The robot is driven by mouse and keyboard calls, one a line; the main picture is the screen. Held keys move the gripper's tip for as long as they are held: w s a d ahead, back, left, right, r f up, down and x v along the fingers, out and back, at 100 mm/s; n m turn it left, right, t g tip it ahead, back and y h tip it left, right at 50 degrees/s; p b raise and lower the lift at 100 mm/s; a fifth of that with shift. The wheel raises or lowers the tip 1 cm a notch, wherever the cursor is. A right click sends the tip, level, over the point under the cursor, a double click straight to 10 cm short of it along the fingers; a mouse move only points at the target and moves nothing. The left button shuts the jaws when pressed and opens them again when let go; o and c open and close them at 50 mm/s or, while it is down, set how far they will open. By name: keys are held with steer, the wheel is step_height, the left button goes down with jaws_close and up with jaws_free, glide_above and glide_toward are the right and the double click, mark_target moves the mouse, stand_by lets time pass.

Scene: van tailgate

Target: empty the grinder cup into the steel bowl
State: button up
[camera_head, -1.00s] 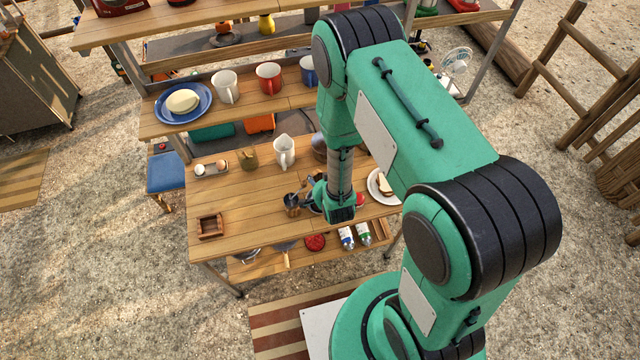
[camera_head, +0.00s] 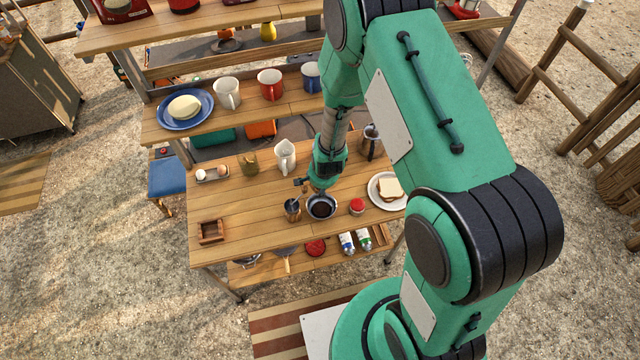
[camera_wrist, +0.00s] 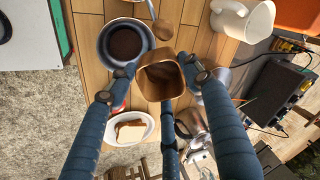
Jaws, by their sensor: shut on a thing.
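A brown, square-rimmed cup, taken as the grinder cup (camera_wrist: 161,80), is between the fingertips of my gripper (camera_wrist: 160,92) in the wrist view. Its hollow faces the wrist camera and looks brown, with no clear heap inside. The steel bowl (camera_wrist: 104,42) stands beside the cup in that view, with dark grounds in it. In the head view the bowl (camera_head: 310,209) is on the table just in front of my gripper (camera_head: 318,188). There the held cup is mostly hidden, and I cannot tell its exact tilt.
The grinder body (camera_head: 292,211) stands left of the bowl; its crank knob (camera_wrist: 162,30) sticks out near the held cup. A red-topped jar (camera_head: 357,206) and a plate with bread (camera_head: 376,197) are to the right. A white pitcher (camera_head: 285,157) stands behind.

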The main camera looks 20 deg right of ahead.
steer(key=shift+r+g, duration=0.15)
steer(key=shift+g, duration=0.45)
steer(key=shift+w+a+g+b, duration=0.15)
steer(key=shift+a+g+b, duration=0.15)
steer(key=shift+b, duration=0.5)
steer(key=shift+r, duration=0.1)
steer(key=shift+d+g+b, duration=0.25)
steer(key=shift+g+b, duration=0.15)
steer(key=shift+b, duration=0.6)
steer(key=shift+r+p, duration=0.35)
steer(key=shift+p, duration=0.25)
steer(key=shift+r+g+p, duration=0.1)
steer(key=shift+g+p, duration=0.2)
steer(key=shift+p, duration=0.15)
steer(key=shift+g+p, duration=0.4)
steer(key=shift+p, duration=0.35)
